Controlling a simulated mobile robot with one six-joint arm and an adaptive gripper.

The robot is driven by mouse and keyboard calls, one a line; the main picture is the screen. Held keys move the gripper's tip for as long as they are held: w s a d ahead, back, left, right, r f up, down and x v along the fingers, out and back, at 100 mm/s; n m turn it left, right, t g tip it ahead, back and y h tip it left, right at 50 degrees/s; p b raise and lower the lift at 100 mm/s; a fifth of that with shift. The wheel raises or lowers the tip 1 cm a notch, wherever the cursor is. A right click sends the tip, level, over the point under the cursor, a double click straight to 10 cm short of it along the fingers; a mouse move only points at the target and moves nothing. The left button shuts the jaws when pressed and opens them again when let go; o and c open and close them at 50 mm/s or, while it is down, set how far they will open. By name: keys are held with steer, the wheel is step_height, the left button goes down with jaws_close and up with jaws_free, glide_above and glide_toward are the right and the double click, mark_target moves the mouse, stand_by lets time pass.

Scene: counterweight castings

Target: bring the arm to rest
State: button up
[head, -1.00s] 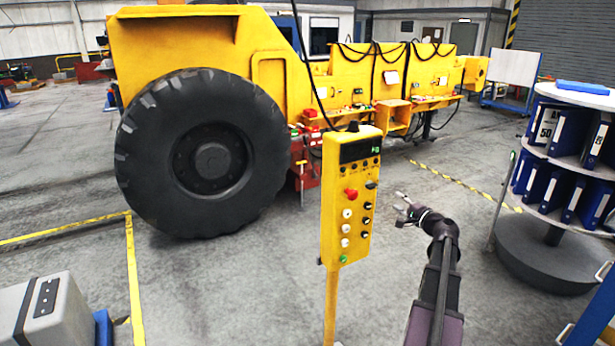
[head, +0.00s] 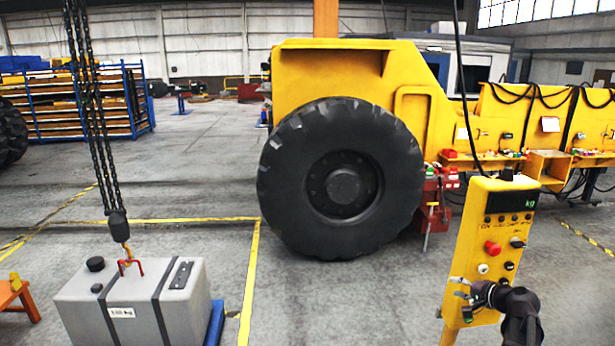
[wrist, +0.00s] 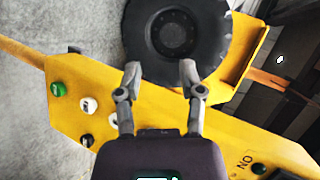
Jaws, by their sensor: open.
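My gripper (head: 461,288) is at the lower right in the head view, in front of the lower part of a yellow control panel (head: 482,212). In the wrist view my gripper (wrist: 160,69) has two fingers well apart with nothing between them. The yellow panel (wrist: 68,72) lies behind the fingers there, with green, white and black buttons. I cannot tell whether the gripper touches the panel. Part of the panel's lower front is hidden by the gripper and arm in the head view.
A grey counterweight casting (head: 137,312) stands at lower left, with a hook and chain (head: 95,110) over it. A yellow vehicle with a large black tyre (head: 290,190) is behind. Blue racks (head: 140,95) stand far left. Open grey floor lies between casting and panel.

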steer(key=s+a+f+n+g+b, duration=0.1)
steer(key=s+a+f+n+g, duration=0.2)
steer(key=a, duration=0.6)
steer(key=s+a+f+n+g+h, duration=0.1)
steer(key=s+a+f+n+g, duration=0.15)
steer(key=a+f, duration=0.4)
steer(key=s+a+f+n+g+b, duration=0.1)
steer(key=a+f+n+g, duration=0.2)
steer(key=a, duration=0.8)
steer(key=s+a+f+n+g+h, duration=0.1)
steer(key=s+a+n+g+h, duration=0.1)
steer(key=s+a, duration=0.4)
steer(key=shift+s+f+n+g+h+b, duration=0.4)
steer(key=shift+s+g+h, duration=0.4)
steer(key=shift+h, duration=0.4)
steer(key=shift+w, duration=0.1)
